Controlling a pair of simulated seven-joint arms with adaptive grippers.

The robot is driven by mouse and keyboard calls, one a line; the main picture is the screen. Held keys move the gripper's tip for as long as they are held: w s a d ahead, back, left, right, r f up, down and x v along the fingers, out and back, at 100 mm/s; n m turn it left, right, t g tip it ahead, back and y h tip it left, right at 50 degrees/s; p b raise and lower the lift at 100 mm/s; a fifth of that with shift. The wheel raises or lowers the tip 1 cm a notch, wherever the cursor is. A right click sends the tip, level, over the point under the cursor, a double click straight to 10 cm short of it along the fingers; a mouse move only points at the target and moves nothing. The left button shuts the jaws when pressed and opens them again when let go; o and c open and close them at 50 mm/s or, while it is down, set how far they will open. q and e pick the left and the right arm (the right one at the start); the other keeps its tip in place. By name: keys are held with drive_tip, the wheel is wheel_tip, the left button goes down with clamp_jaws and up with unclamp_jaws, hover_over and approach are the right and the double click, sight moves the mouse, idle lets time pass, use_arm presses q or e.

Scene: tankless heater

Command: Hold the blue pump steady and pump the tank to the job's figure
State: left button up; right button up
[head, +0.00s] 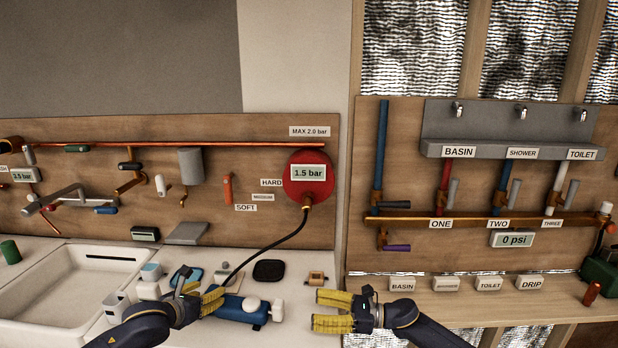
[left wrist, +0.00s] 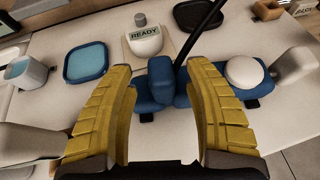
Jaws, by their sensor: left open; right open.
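The blue pump (head: 232,313) lies on the pale counter, with a white round knob (head: 251,304) on top and a pale grip (head: 277,310) at its right end. A black hose (head: 265,248) joins it to the red tank (head: 324,187), whose display (head: 308,173) reads 1.5 bar. My left gripper (head: 217,298) is open at the pump's left part. In the left wrist view its yellow fingers stand either side of the pump's upright blue block (left wrist: 160,80); contact is unclear. My right gripper (head: 318,310) is open and empty, right of the pump, fingers pointing left.
A label (head: 310,131) above the tank reads MAX 2.0 bar. A white device showing READY (left wrist: 144,36) sits behind the pump. A blue tray (left wrist: 97,60), a cup (left wrist: 27,73) and a black pad (head: 269,270) are nearby. A sink (head: 60,285) lies left.

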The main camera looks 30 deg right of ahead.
use_arm(q)
drive_tip(key=v, duration=0.8)
drive_tip(key=shift+s+a, duration=0.15)
